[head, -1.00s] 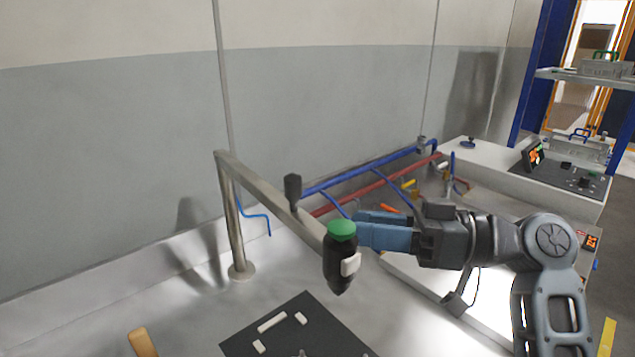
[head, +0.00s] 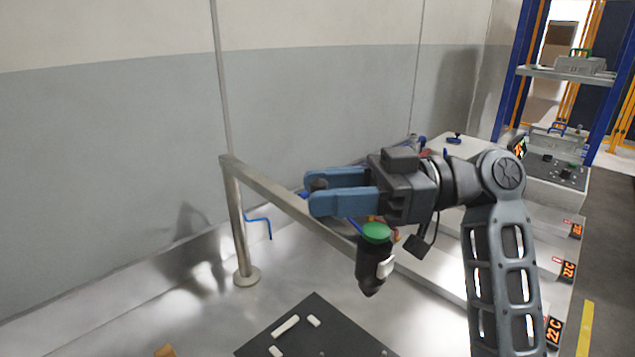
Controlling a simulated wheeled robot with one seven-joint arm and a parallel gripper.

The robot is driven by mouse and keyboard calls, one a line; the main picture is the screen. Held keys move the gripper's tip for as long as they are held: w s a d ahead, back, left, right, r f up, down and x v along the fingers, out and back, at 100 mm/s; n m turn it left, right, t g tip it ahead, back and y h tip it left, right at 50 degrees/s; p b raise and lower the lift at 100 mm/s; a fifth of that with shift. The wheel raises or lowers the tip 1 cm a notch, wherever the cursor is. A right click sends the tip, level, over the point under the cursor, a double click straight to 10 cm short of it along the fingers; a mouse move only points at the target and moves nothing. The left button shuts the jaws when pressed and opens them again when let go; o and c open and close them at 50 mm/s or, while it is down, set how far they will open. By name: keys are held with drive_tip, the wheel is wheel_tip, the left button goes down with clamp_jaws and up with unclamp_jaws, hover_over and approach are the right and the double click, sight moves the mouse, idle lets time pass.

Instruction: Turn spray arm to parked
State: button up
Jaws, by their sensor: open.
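The spray arm is a grey metal bar (head: 290,205) that runs from the top of an upright post (head: 236,220) toward the right and front. A black spray head (head: 371,268) with a green cap (head: 376,232) and a small white block on its side hangs near the bar's front end. A dark upright handle (head: 319,184) on the bar shows between the blue fingers of my gripper (head: 314,193). The gripper is open, with one finger on each side of the handle. The handle's lower part is hidden by the near finger. I cannot tell whether either finger touches it.
A dark mat (head: 310,330) with small white pieces lies on the metal bench below the spray head. The wall (head: 330,120) stands behind the post. Blue pipes lie partly hidden behind my gripper. White units with orange displays (head: 568,270) line the right.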

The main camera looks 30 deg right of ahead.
drive_tip(key=shift+w+a, duration=0.35)
drive_tip(key=shift+a, duration=0.3)
drive_tip(key=shift+c, duration=0.4)
clamp_jaws()
